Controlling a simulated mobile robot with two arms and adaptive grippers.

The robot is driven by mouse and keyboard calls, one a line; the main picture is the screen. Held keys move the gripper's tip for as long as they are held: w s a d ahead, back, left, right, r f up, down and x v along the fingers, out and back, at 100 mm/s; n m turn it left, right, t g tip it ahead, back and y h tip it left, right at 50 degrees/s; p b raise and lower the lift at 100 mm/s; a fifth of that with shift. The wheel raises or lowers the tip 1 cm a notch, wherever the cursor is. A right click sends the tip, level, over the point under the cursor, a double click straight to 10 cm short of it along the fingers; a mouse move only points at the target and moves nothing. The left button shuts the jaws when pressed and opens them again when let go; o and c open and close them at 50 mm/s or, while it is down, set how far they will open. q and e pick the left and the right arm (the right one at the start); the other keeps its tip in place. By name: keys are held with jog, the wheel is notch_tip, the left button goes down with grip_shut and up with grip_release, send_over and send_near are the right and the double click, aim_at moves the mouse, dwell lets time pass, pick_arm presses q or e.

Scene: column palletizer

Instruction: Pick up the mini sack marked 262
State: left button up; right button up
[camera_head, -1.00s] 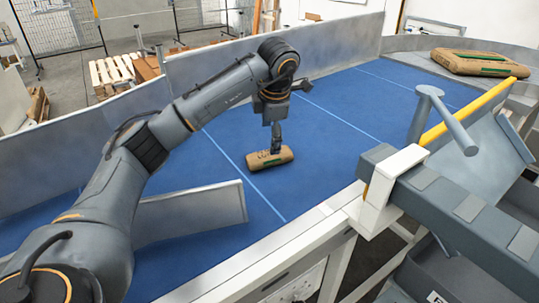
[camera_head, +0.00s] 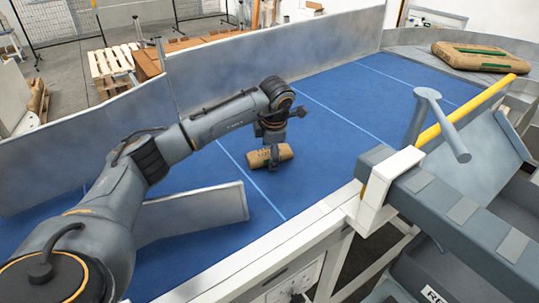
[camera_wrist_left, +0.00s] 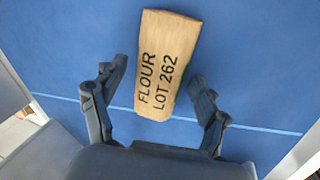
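The small brown paper sack (camera_head: 258,159) lies on the blue surface in the middle of the head view. In the left wrist view the sack (camera_wrist_left: 168,62) is marked "FLOUR LOT 262". My left gripper (camera_head: 273,160) is down at the sack, with a finger in front of its near side. In the left wrist view my left gripper (camera_wrist_left: 157,72) is open, one finger on either side of the sack, with blue gaps between fingers and sack. My right gripper is not in view.
A larger brown sack (camera_head: 480,57) with green bands lies at the far right. A grey wall (camera_head: 270,60) runs behind the blue surface (camera_head: 345,110). A low grey plate (camera_head: 195,213) stands near my left arm. A grey frame with a yellow bar (camera_head: 470,108) is at the right.

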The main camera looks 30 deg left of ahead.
pick_arm(q)
jog(key=c, duration=1.1)
jog(key=shift+o, duration=0.2)
jog(key=shift+r, duration=0.1)
